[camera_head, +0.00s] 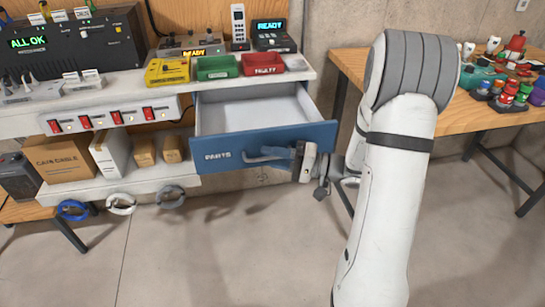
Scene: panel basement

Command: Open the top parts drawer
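The blue parts drawer (225,154) is under the right part of the grey workbench, labelled PARTS. It is pulled well out, and its pale inside (245,112) shows and looks empty. Its handle (268,154) is a grey bar on the front face. My gripper (297,158) is at the right end of the handle, close against the drawer front. The fingertips are small and partly hidden, so I cannot tell whether they are shut on the handle.
The grey bench top (130,95) carries a yellow bin (167,72), a green bin (217,68) and a red bin (262,65). Boxes (60,157) stand on the lower shelf. A wooden table (455,118) with several coloured items is at right. The floor before the drawer is clear.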

